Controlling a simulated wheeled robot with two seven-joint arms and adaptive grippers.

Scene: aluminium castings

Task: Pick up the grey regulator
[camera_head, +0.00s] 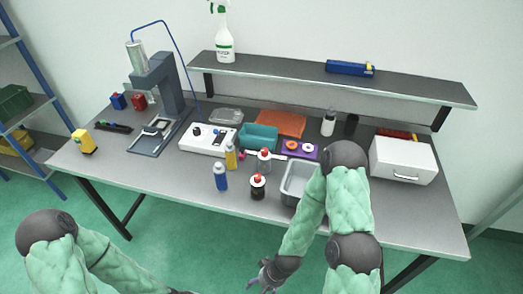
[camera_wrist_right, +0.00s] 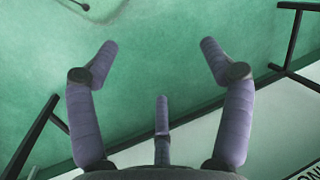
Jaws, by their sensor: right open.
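I cannot pick out the grey regulator with certainty. The clearest grey upright part is the cylinder (camera_head: 137,55) at the head of the grey press stand (camera_head: 170,85), with a blue hose above it. My right gripper (camera_wrist_right: 160,55) is open and empty in the right wrist view, its fingers spread over green floor. In the head view my right gripper (camera_head: 268,276) is low, in front of the table and apart from it. My left arm comes in at the bottom left; its gripper is out of frame.
The grey table (camera_head: 180,195) holds a white control box (camera_head: 208,139), a teal tray (camera_head: 259,137), bottles including a blue one (camera_head: 221,178), a grey metal bin (camera_head: 290,190) and a white case (camera_head: 403,160). A raised shelf (camera_head: 290,75) runs along the back. Floor in front is clear.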

